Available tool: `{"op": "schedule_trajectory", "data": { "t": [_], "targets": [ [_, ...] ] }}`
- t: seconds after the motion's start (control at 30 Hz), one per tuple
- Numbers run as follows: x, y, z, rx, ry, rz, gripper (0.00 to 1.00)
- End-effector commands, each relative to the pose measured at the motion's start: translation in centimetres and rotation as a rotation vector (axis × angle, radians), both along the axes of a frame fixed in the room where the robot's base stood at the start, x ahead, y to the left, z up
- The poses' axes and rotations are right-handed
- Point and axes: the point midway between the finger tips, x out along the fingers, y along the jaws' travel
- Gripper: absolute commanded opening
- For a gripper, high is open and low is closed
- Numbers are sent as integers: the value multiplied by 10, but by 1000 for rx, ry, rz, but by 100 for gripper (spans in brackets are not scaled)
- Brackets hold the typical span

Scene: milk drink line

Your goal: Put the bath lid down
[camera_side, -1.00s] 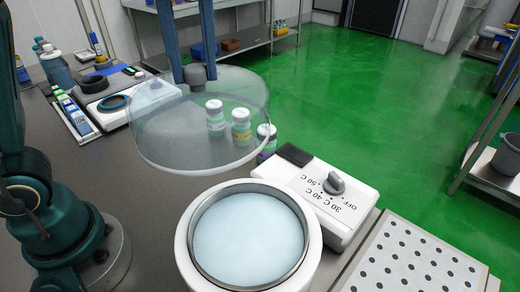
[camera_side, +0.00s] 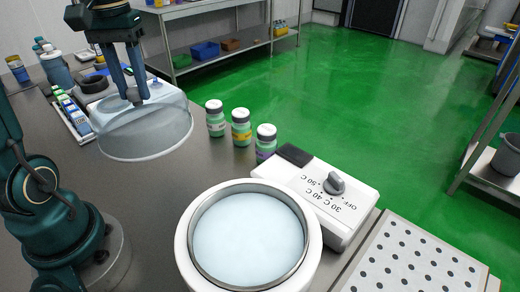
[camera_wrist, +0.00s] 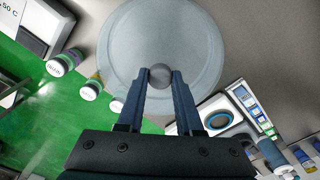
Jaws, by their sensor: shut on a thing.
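The bath lid (camera_side: 150,134) is a clear, round, shallow dome with a grey knob on top. In the side view it is at the left-middle of the bench, low over or on the surface; I cannot tell whether its rim touches. My gripper (camera_side: 136,98) is above it, shut on the knob. In the wrist view the lid (camera_wrist: 160,40) fills the top middle, and the fingers of my gripper (camera_wrist: 160,78) are around the knob. The water bath (camera_side: 250,240) stands uncovered at the front, its round metal-rimmed opening showing pale liquid.
Several small capped bottles, including a green one (camera_side: 215,118) and a yellow-labelled one (camera_side: 241,127), stand right of the lid. A control box with a dial (camera_side: 334,183) adjoins the bath. A perforated plate (camera_side: 420,262) lies at right. A white device (camera_side: 165,95) is behind the lid.

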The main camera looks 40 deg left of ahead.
Motion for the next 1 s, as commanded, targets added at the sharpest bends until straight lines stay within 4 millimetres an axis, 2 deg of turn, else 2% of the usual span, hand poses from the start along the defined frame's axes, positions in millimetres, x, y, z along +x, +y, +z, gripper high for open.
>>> {"op": "schedule_trajectory", "data": {
  "t": [0.03,0.2,0.4,0.57,1.0],
  "targets": [
    [-10,10,-3,-4,6,49,0],
    [-33,29,-8,-14,16,183,0],
    [-40,37,-8,-10,11,246,0],
    [-26,22,-20,-13,15,243,0],
    [29,-38,-69,-12,15,245,0]
  ]
}}
